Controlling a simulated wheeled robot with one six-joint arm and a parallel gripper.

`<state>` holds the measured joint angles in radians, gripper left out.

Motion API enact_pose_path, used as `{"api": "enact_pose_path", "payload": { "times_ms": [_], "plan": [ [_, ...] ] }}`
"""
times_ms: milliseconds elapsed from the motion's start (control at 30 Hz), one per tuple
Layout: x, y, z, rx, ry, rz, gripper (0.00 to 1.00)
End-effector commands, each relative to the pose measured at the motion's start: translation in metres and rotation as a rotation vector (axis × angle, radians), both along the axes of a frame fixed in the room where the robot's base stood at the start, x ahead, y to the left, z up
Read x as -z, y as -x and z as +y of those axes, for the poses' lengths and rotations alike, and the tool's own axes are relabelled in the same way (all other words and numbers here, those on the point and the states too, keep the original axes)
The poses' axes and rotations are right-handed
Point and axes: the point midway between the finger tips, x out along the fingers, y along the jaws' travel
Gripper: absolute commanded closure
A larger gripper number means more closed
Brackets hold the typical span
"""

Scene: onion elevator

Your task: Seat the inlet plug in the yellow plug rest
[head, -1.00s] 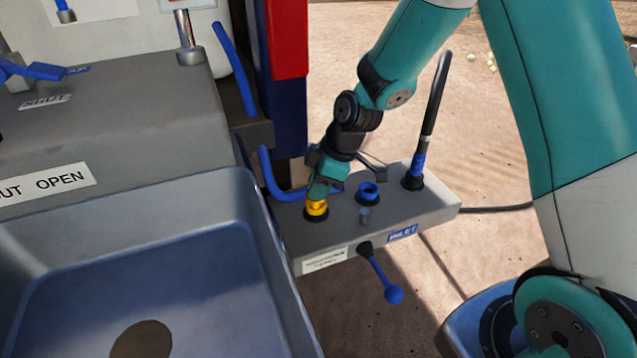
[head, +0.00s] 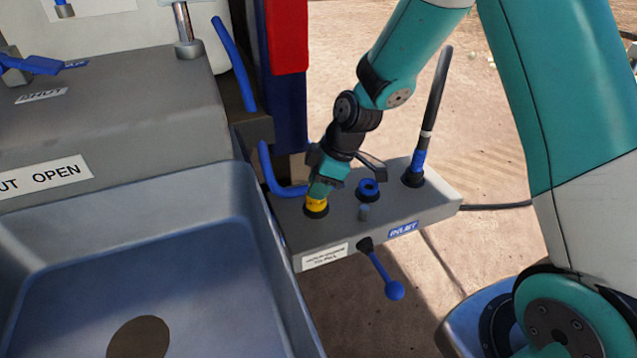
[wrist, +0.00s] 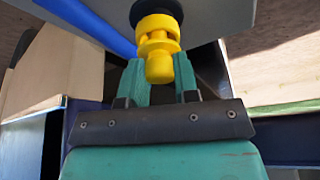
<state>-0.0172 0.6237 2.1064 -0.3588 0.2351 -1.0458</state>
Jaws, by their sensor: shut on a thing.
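The yellow inlet plug (wrist: 159,68) has a rounded knob end between my gripper's green fingers in the wrist view. My gripper (head: 319,190) is shut on it. Beyond the knob is a notched yellow collar, then the yellow plug rest (wrist: 156,12) on a black base. Plug and rest are in line and close together. They share one colour, so I cannot tell exactly where one ends or how deep the plug sits. In the head view the yellow rest (head: 316,207) is at the left end of the grey panel, with my fingers right above it, hiding most of the plug.
A blue-knobbed lever (head: 393,290) hangs in front. A blue hose (head: 272,175) runs close to my gripper's left.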

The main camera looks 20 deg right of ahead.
Motion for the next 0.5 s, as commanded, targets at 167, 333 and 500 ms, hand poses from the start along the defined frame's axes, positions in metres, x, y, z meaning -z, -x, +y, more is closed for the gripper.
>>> {"api": "enact_pose_path", "payload": {
  "times_ms": [167, 333, 500],
  "plan": [
    [0.0039, 0.0, 0.0, 0.0, 0.0, 0.0, 0.94],
    [0.007, -0.0001, 0.0, 0.0, 0.0, 0.0, 0.94],
    [0.0066, -0.0001, 0.0, 0.0, 0.0, 0.0, 0.94]
  ]
}}
